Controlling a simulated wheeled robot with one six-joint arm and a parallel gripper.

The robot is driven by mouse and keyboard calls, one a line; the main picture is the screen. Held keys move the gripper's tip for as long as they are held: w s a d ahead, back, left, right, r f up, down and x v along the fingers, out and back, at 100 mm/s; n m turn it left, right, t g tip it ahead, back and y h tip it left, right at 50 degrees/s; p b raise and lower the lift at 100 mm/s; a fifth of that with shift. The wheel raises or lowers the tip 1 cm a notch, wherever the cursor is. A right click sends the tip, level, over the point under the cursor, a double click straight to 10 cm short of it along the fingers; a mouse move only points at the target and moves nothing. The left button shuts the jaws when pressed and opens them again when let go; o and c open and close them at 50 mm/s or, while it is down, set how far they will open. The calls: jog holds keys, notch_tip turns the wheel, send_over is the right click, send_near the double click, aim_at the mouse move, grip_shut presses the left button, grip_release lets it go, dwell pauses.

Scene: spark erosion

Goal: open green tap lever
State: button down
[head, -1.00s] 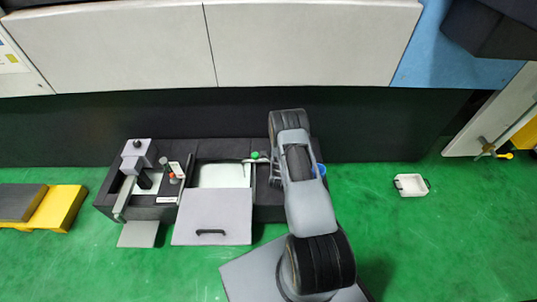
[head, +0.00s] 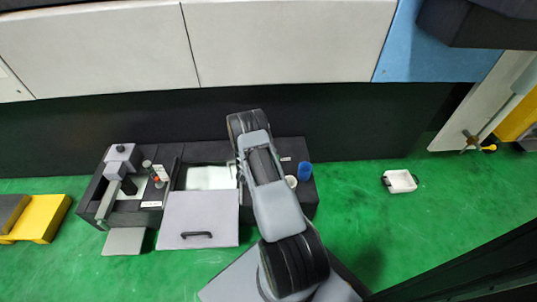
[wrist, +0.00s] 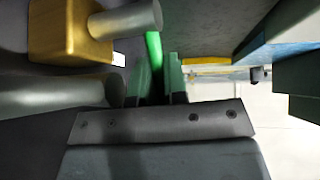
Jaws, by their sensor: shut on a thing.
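The green tap lever (wrist: 153,45) shows in the wrist view as a bright green bar running up from between my fingers. My gripper (wrist: 160,78) is shut on it, with one dark green finger on each side. A brass block (wrist: 68,30) with a metal cylinder (wrist: 128,18) stands at upper left, beside the lever. A thick metal pipe (wrist: 60,95) lies left of my fingers. In the head view my arm hides both the lever and my gripper.
In the head view, a dark machine bench (head: 152,222) holds a small pale basin (head: 210,177) left of my arm. A blue cup (head: 304,171) and a white cup (head: 291,181) stand right of it. A white tray (head: 401,181) lies on the clear green floor.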

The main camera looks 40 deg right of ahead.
jog(key=shift+s+d+f, duration=0.1)
jog(key=shift+s+f, duration=0.05)
jog(key=shift+s, duration=0.3)
jog(key=c, duration=1.2)
grip_release()
jog(key=shift+w+a, duration=0.2)
jog(key=shift+w, duration=0.05)
jog(key=shift+r+p+v, duration=0.2)
jog(key=shift+p+v, duration=1.65)
jog(key=shift+v, duration=4.95)
jog(key=shift+w, duration=0.1)
jog(key=shift+c, duration=0.2)
